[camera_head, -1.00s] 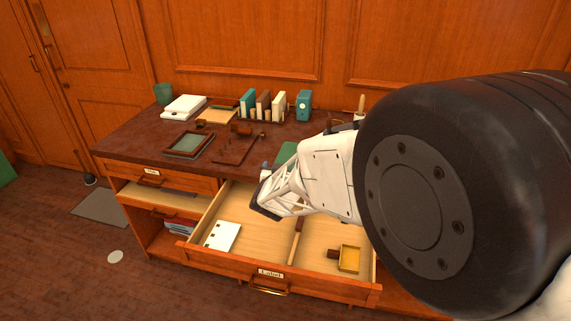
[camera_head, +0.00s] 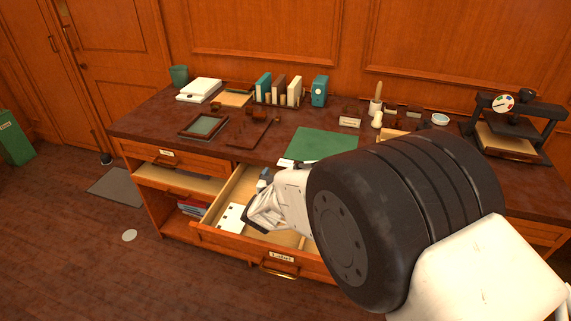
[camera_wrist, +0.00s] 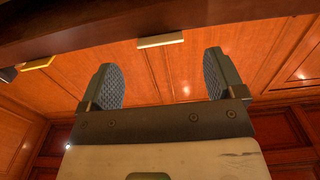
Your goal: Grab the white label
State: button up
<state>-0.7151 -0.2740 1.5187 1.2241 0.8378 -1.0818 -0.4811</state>
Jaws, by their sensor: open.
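A thin white strip, apparently the white label (camera_wrist: 160,41), shows in the wrist view just under a dark wooden edge, ahead of the gap between my fingers. In the head view a small white piece (camera_head: 286,162) lies at the desk's front edge, by the green mat; I cannot tell for sure that it is the same thing. My gripper (camera_wrist: 160,65) is open with nothing between its fingers. In the head view my gripper (camera_head: 257,203) is over the open drawer, below the desk top's front edge, partly hidden by my arm.
The open drawer (camera_head: 215,236) holds a white holed sheet (camera_head: 232,217). On the desk (camera_head: 150,125) stand a green mat (camera_head: 322,144), a tray (camera_head: 203,125), a row of books (camera_head: 278,90) and a press (camera_head: 510,125). A yellow piece (camera_wrist: 38,63) shows at left in the wrist view.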

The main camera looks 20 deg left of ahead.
aim_at(285, 163)
jog(key=shift+w, duration=2.15)
jog(key=c, duration=1)
